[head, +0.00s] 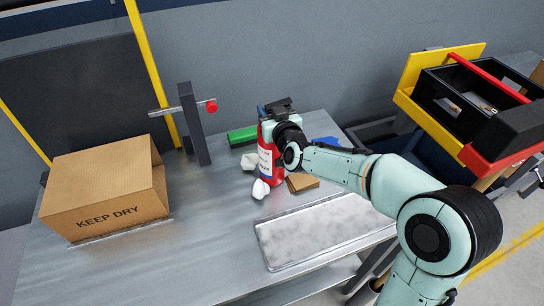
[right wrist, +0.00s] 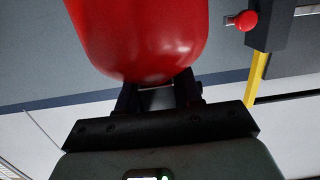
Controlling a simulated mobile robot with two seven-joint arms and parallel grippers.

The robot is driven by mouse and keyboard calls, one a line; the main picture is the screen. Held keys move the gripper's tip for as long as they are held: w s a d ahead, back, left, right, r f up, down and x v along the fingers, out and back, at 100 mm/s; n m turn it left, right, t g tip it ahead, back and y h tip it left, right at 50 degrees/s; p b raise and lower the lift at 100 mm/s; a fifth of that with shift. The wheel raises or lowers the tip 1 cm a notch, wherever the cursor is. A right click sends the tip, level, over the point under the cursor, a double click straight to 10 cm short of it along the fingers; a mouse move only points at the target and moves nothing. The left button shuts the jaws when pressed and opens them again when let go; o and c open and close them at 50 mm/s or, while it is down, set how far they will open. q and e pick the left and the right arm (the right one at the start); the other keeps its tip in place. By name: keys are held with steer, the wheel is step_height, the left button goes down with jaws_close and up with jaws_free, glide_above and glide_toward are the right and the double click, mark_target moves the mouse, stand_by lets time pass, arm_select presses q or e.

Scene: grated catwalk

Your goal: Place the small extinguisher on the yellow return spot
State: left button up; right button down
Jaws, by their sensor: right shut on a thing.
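The small extinguisher (head: 274,169) is red with a white label and a black top. It is upright over the back middle of the metal table; I cannot tell whether its base touches the table. My right gripper (head: 280,132) is shut on its upper part and hides some of it. In the right wrist view the red body (right wrist: 140,40) fills the top, in front of the gripper fingers (right wrist: 158,97). I see no yellow spot on the visible tabletop. My left gripper is not in view.
A KEEP DRY carton (head: 105,190) stands left. A post with a red knob (head: 211,107) rises behind. A green block (head: 242,136), white crumpled pieces (head: 261,189) and a brown block (head: 302,182) lie near the extinguisher. A shallow metal tray (head: 325,230) lies in front. The left-front table is clear.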

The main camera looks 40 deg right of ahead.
stand_by(0.8)
steer(key=shift+w+r, duration=0.1)
steer(key=shift+r, duration=0.25)
